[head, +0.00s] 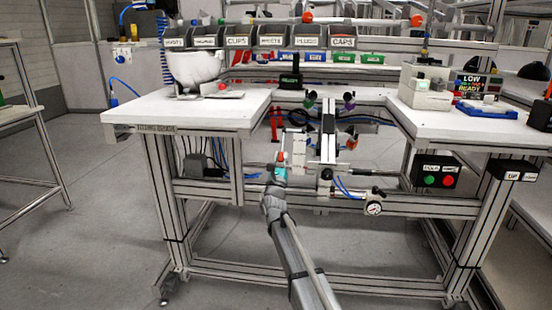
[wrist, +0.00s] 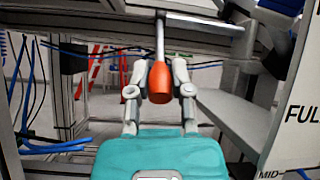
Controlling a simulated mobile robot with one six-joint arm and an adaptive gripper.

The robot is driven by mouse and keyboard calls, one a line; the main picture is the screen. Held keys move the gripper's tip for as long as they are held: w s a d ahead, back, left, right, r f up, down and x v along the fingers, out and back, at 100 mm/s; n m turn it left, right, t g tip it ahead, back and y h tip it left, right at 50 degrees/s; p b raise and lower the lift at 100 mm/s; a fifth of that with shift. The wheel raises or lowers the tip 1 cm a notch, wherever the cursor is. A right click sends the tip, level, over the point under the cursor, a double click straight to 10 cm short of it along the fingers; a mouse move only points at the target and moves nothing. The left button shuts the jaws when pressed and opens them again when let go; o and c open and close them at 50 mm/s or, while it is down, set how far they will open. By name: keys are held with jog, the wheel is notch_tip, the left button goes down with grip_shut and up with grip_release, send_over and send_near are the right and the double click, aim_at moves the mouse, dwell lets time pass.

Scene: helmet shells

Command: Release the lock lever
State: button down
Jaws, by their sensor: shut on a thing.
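The lock lever (wrist: 160,42) is a thin metal rod hanging from a frame bar, with an orange knob (wrist: 158,84) at its lower end. My gripper (wrist: 160,78) is shut on this knob, one grey finger on each side of it. In the head view my gripper (head: 281,161) is at the front of the workbench's middle gap, below the white tabletop. The orange knob (head: 281,156) shows as a small spot just above it. The lever's upper end is too small to make out in the head view.
The fixture column (head: 328,130) stands just right of my gripper. A pressure gauge (head: 373,208) and a box with green and red buttons (head: 436,171) are farther right. Blue hoses (wrist: 32,95) hang at left in the wrist view. The floor in front is clear.

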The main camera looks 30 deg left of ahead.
jog(key=c, duration=0.5)
grip_release()
jog(key=shift+s+f, duration=0.1)
jog(key=shift+s, duration=0.05)
